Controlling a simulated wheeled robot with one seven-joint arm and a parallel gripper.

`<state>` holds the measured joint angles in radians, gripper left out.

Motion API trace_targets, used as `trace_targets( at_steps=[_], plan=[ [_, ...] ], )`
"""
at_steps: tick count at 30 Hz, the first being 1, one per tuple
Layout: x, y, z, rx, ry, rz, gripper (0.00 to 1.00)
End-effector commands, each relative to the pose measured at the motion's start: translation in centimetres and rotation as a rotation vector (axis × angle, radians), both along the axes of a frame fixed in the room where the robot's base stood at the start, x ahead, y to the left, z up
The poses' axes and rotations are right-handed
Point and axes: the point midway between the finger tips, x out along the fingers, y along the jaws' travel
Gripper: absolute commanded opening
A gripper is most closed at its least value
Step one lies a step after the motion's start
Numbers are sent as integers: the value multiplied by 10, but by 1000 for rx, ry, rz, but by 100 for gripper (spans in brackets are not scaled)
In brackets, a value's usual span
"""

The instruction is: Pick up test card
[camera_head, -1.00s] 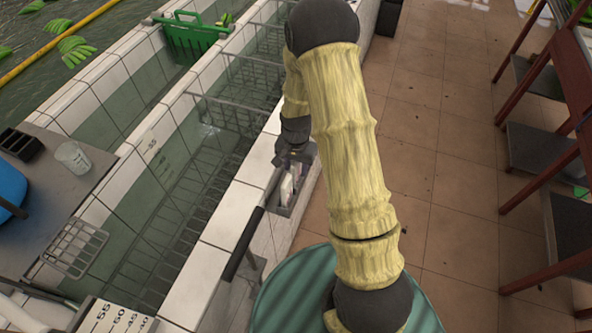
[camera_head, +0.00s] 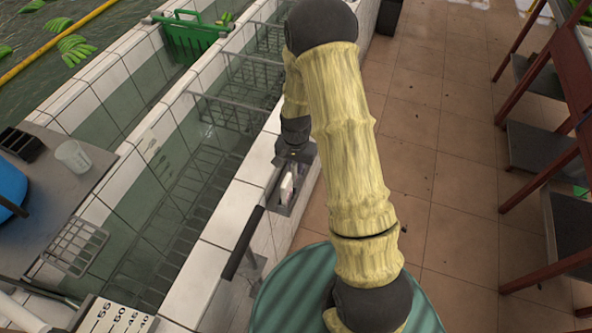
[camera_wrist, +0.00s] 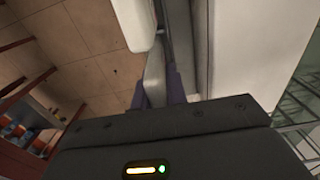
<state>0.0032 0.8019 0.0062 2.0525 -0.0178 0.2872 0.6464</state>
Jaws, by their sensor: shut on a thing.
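My gripper (camera_head: 291,166) is at the metal holder (camera_head: 284,208) on the tiled tank wall. In the wrist view, its purple fingers (camera_wrist: 157,88) are shut on a pale, thin piece that I take to be the test card (camera_wrist: 154,72). A larger white, rounded-edged piece (camera_wrist: 130,22) lies just beyond it, beside the holder's edge. In the head view, a white card (camera_head: 287,188) shows upright in the holder just below the gripper. I cannot tell there whether it is the held one. The card's lower part is hidden.
Tiled water tanks (camera_head: 175,185) with metal racks lie to the left. A dark bar handle (camera_head: 243,243) stands near the holder. A grey table (camera_head: 75,190) with a clear cup (camera_head: 73,156) is at far left. The tiled floor (camera_head: 450,130) on the right is open.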

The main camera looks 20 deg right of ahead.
Motion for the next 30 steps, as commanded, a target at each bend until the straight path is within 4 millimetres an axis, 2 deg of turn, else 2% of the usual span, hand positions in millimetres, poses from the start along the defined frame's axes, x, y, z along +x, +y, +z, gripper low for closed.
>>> trace_targets(
  at_steps=[8,14,24,30],
  plan=[
    [1,0,7,0,-2,0,0],
    [1,0,32,0,-5,0,0],
    [1,0,88,1,-4,0,0],
    [0,0,100,1,1,0,0]
  ],
)
